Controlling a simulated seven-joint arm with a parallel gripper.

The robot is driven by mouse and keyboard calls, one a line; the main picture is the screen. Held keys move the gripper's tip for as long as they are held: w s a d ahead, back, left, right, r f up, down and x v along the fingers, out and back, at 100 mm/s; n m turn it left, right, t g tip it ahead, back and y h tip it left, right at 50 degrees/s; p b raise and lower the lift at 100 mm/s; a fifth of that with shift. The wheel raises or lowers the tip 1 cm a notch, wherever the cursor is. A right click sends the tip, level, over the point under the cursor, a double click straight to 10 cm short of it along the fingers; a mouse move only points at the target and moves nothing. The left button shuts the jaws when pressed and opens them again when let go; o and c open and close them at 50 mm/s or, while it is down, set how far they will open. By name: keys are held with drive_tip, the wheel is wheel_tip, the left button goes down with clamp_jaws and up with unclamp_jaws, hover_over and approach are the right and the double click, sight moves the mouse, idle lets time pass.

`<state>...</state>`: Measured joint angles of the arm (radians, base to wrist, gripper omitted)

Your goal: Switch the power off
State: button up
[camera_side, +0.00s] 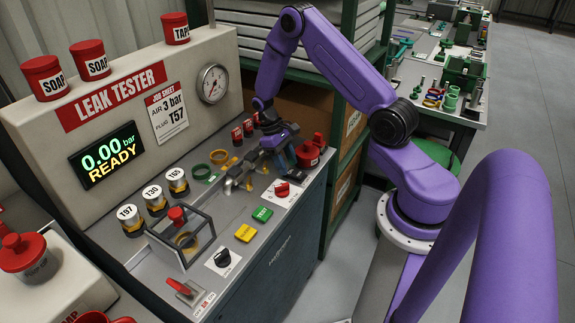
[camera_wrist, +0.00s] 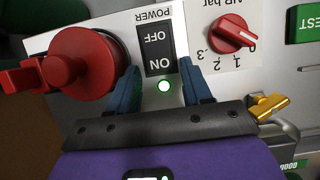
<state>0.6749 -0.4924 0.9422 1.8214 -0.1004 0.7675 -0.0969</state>
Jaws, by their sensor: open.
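The power switch (camera_wrist: 158,50) is a black rocker marked OFF and ON, with the word POWER beside it, in the wrist view. The leak tester display (camera_side: 104,155) is lit and reads 0.00 bar READY.
A big red part (camera_wrist: 80,62) stands close beside one finger; it also shows in the side view (camera_side: 309,153). A red air knob (camera_wrist: 232,32) lies past the other finger. A green TEST button (camera_wrist: 303,24) and brass fitting (camera_wrist: 268,107) are farther off.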

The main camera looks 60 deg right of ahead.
drive_tip(key=shift+s+f, duration=0.3)
drive_tip(key=shift+f, duration=0.3)
drive_tip(key=c, duration=0.8)
drive_tip(key=shift+o, duration=0.2)
drive_tip(key=shift+s+r+t, duration=0.2)
drive_tip(key=shift+t, duration=0.6)
drive_tip(key=shift+s+r+t, duration=0.15)
drive_tip(key=shift+s+t, duration=0.05)
drive_tip(key=shift+t, duration=0.6)
